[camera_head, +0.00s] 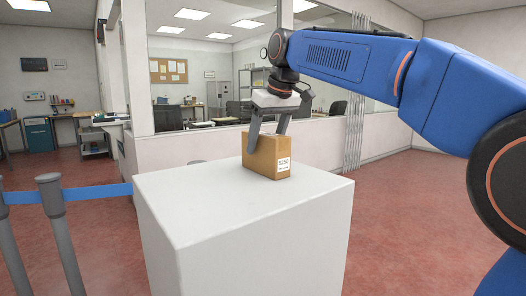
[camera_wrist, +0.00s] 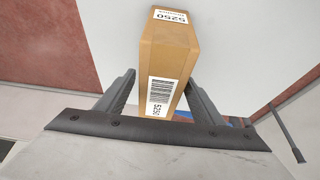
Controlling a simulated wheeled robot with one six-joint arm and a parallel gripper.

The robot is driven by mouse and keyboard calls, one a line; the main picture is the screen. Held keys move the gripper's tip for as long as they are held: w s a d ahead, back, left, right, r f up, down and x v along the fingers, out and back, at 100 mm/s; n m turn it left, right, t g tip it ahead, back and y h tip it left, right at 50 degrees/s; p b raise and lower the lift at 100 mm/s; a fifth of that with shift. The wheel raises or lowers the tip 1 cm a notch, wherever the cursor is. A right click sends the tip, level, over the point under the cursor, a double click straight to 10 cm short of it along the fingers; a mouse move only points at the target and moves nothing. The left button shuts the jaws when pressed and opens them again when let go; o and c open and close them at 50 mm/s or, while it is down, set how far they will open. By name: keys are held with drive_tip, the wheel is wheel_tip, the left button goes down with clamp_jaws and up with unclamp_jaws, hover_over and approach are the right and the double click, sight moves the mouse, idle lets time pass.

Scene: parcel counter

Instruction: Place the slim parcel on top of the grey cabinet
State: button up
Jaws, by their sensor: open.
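The slim parcel (camera_head: 268,156) is a brown carton with a white label. It stands upright on the flat top of the pale grey cabinet (camera_head: 230,215), towards the back edge. My gripper (camera_head: 268,138) is right above and around the parcel, fingers pointing down, one on each side. In the wrist view the parcel (camera_wrist: 169,60) lies between the two fingers of my gripper (camera_wrist: 190,95).
A post (camera_head: 58,230) with a blue barrier belt (camera_head: 90,193) stands left of the cabinet. A low white wall with glass (camera_head: 205,140) runs behind it. The cabinet top is clear around the parcel, and red floor (camera_head: 410,220) is open at the right.

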drive_tip(key=v, duration=0.9)
drive_tip(key=shift+f, duration=0.1)
